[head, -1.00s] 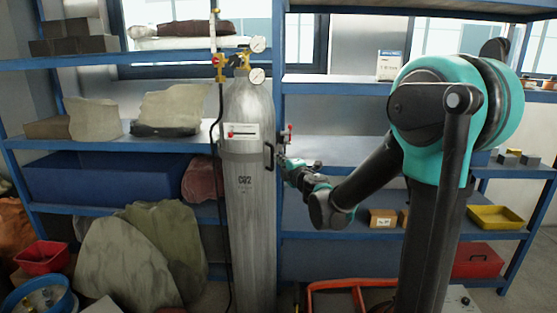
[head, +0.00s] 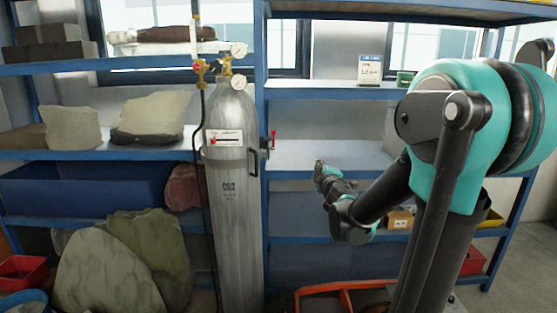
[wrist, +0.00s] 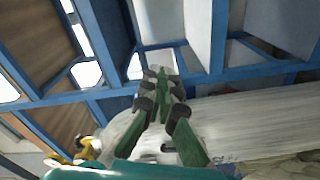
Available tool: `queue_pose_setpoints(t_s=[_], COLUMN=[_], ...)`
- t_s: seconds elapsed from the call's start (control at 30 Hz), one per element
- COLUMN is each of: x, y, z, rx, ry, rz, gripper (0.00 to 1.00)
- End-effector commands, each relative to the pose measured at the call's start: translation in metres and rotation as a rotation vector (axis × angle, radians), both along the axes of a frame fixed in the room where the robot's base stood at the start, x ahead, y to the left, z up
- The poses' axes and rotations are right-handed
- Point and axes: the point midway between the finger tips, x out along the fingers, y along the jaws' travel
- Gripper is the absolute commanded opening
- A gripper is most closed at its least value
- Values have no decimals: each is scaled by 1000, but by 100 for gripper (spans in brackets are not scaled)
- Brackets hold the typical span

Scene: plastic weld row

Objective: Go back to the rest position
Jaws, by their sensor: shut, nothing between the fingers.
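My gripper (head: 322,170) is at the end of my arm in the head view, in front of the blue shelving and to the right of the grey CO2 cylinder (head: 232,215). A gap shows between the gripper and the cylinder. In the wrist view my gripper's dark green fingers (wrist: 162,80) point toward the shelves, close together with nothing held. The cylinder's grey body (wrist: 255,122) lies across the lower right of that view, and its yellow valve (wrist: 75,150) shows at lower left.
Blue shelving (head: 300,93) fills the back. A small red valve handle (head: 272,140) sticks out right of the cylinder. A blue bin (head: 80,190) and large grey-green sacks (head: 110,270) stand at left. An orange frame (head: 340,290) lies on the floor below my arm.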

Motion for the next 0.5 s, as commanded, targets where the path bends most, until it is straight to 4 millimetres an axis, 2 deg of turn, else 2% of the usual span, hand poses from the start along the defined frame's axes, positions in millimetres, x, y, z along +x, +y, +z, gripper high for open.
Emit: queue_pose_setpoints(t_s=[0.03,0.1,0.23,0.37,0.4,0.5], x=[-16,-41,-97,-161,-182,-230], y=[-27,-60,-98,-106,-103,-88], z=[-11,-34,-93,-156,-174,-211], rx=[93,228,462,662,718,835], ry=[46,129,317,531,601,771], rz=[-96,-227,-435,-590,-627,-698], gripper=[0,0,0,0,0,0])
